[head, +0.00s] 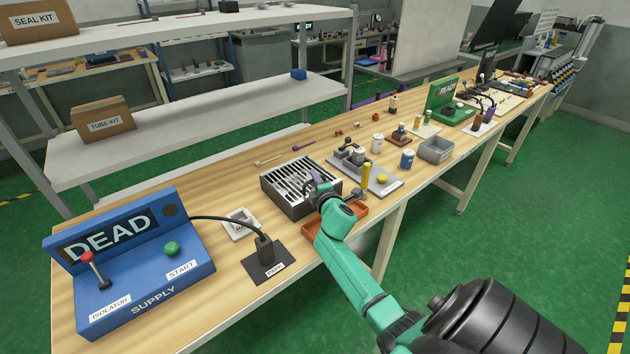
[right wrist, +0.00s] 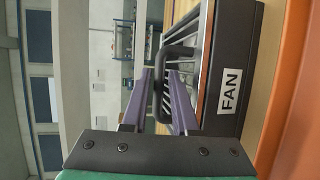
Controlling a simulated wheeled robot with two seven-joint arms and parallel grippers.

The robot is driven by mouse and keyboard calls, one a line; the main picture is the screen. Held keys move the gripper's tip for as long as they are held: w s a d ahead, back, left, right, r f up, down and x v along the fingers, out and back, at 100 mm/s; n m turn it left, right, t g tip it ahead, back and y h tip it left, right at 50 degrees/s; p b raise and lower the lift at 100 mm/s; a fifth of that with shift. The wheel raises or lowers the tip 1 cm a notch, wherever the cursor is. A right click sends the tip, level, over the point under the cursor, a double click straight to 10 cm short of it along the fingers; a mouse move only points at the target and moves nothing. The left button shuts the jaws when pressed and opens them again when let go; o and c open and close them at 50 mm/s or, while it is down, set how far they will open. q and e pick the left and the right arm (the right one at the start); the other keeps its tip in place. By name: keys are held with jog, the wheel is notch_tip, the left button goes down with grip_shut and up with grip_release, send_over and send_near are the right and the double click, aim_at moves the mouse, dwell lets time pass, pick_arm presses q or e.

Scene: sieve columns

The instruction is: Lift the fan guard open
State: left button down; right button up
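The fan (head: 289,205) is a dark box on the bench with a slotted light metal guard (head: 297,180) on top, lying flat and closed. In the right wrist view the fan (right wrist: 225,60) carries a FAN label and a dark bar handle (right wrist: 158,88) at the guard. My right gripper (right wrist: 160,72) has its two purple fingers apart, one on each side of the handle bar. It is open around the handle; firm contact does not show. In the head view my right gripper (head: 318,183) is at the fan's right side, partly hidden by its own wrist. My left gripper is not in view.
An orange tray (head: 316,245) lies at the bench edge under my right arm. A blue supply panel (head: 150,265) reading DEAD stands left, and a black plug pad (head: 283,263) in front of the fan. A grey fixture plate (head: 388,187) is to its right.

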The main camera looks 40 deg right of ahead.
grip_shut()
jog(key=shift+f, duration=0.15)
dwell(1.1)
